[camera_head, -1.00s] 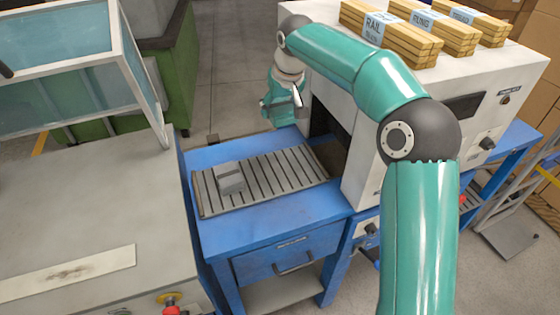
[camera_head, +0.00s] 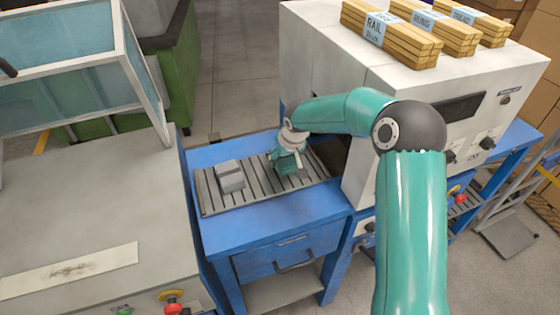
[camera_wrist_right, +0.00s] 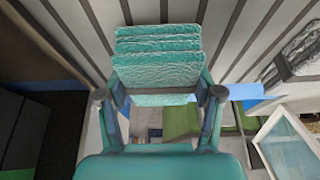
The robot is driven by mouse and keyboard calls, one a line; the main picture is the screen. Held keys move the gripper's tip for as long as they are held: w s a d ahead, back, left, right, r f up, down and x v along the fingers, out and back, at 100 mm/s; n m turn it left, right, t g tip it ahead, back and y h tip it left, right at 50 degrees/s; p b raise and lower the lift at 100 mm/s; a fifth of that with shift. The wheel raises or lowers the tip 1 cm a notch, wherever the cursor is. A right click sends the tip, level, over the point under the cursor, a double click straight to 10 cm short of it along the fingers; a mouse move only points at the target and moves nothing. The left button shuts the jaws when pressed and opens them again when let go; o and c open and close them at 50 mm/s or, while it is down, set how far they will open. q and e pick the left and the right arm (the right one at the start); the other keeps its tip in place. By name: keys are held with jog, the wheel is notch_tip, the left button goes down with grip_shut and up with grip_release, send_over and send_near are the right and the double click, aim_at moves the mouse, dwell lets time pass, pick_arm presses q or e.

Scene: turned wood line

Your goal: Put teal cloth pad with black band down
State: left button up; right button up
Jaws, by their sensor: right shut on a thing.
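The teal cloth pad (camera_wrist_right: 158,50) shows in the right wrist view as a stack of rough teal layers between the two fingers of my right gripper (camera_wrist_right: 160,95). In the head view my right gripper (camera_head: 287,163) points down over the right part of the slatted bed (camera_head: 255,190), and I cannot tell the pad from the teal gripper there. I cannot tell whether the pad touches the slats. My left gripper is not in view.
A grey block (camera_head: 230,176) sits on the slats, left of my right gripper. The white machine housing (camera_head: 320,70) with a dark opening stands close on the right, with wood bundles (camera_head: 390,38) on top. Bare slats lie between block and gripper.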

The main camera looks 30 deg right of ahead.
jog(key=shift+f, duration=0.5)
jog(key=o, duration=1.2)
